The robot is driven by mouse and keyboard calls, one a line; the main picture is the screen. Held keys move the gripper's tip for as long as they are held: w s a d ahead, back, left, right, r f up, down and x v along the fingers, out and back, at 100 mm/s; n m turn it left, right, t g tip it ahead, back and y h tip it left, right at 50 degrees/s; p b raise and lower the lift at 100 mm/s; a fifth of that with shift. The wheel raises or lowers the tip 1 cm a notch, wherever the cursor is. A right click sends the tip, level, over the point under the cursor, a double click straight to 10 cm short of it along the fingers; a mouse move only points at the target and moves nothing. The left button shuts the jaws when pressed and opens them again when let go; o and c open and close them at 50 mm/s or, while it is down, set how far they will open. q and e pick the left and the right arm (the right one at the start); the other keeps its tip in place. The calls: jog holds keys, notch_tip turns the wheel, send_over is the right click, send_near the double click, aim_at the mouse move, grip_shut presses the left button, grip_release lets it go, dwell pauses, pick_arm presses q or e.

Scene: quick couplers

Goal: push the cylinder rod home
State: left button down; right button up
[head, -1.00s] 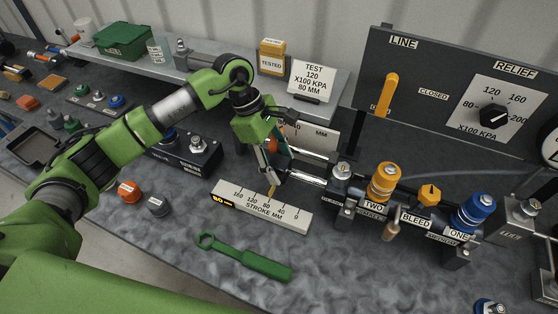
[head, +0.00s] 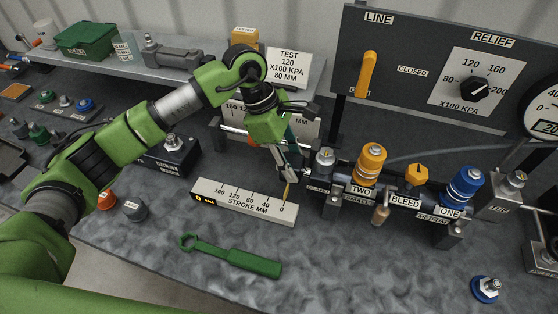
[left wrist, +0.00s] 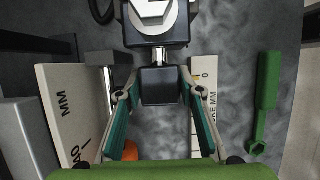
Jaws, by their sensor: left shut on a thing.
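My left gripper (head: 287,170) is low over the bench, just left of the round metal fitting (head: 325,160) at the end of the coupler assembly. In the left wrist view its fingers (left wrist: 158,84) are shut on a dark block on the cylinder rod (left wrist: 159,56). Only a short stretch of bright rod shows between the block and a hex-ended housing (left wrist: 155,15). The stroke scale (head: 240,203) lies in front, with its yellow pointer (head: 288,190) by the 0 mark. In the head view the gripper mostly hides the block. My right gripper is out of view.
A green wrench (head: 235,256) lies in front of the scale. The orange valve TWO (head: 370,163) and blue valve ONE (head: 465,187) stand to the right. A panel (head: 410,60) with a yellow lever rises behind. The bench front is mostly clear.

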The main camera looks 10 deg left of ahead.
pick_arm(q)
jog(key=c, duration=1.4)
grip_release()
jog(key=shift+s+d, duration=0.15)
jog(key=shift+d, duration=0.3)
jog(key=shift+a+r, duration=0.3)
jog(key=shift+r, duration=0.1)
jog(key=v, duration=1.1)
jog(key=shift+d+r, duration=0.1)
jog(key=shift+d, duration=0.05)
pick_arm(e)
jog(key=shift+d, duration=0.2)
